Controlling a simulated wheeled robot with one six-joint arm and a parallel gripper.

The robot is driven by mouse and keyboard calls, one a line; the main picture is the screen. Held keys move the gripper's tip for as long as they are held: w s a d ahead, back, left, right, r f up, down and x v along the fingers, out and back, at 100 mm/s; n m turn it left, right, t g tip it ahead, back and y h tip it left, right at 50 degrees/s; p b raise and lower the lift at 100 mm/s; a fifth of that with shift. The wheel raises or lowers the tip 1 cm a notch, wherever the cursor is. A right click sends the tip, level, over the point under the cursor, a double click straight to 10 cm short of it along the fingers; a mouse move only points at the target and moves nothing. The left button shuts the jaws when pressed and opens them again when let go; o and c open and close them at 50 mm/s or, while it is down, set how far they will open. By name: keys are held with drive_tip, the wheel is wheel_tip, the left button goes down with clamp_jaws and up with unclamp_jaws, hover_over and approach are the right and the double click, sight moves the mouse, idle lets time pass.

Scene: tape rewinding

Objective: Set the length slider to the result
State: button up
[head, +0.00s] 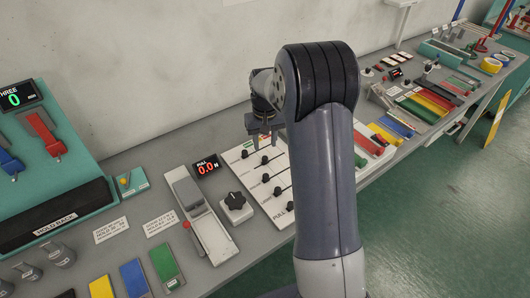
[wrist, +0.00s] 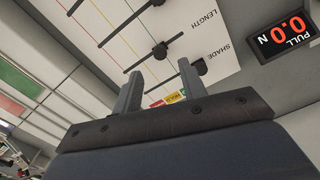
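The white slider panel (head: 249,178) lies on the bench with several black knobs on thin tracks. My gripper (head: 261,131) is above the far end of the panel, fingers pointing down. In the wrist view my gripper (wrist: 159,67) is open and empty, and the length knob appears just beyond the gap between the fingertips. I cannot tell the height above it. My arm hides the panel's right part.
The red pull display (head: 206,165) reads 0.0 N, beside a black rotary knob (head: 235,201). A grey slide device (head: 200,215) stands left of it. Coloured strips (head: 435,102) lie farther right on the bench. The grey wall rises behind the bench.

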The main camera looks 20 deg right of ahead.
sight(264, 158)
drive_tip(key=shift+r, duration=2.25)
wheel_tip(264, 158, down, 11)
drive_tip(key=shift+r+p, duration=0.1)
drive_tip(key=shift+p, duration=0.55)
drive_tip(key=shift+a, duration=0.2)
drive_tip(key=shift+r, duration=0.1)
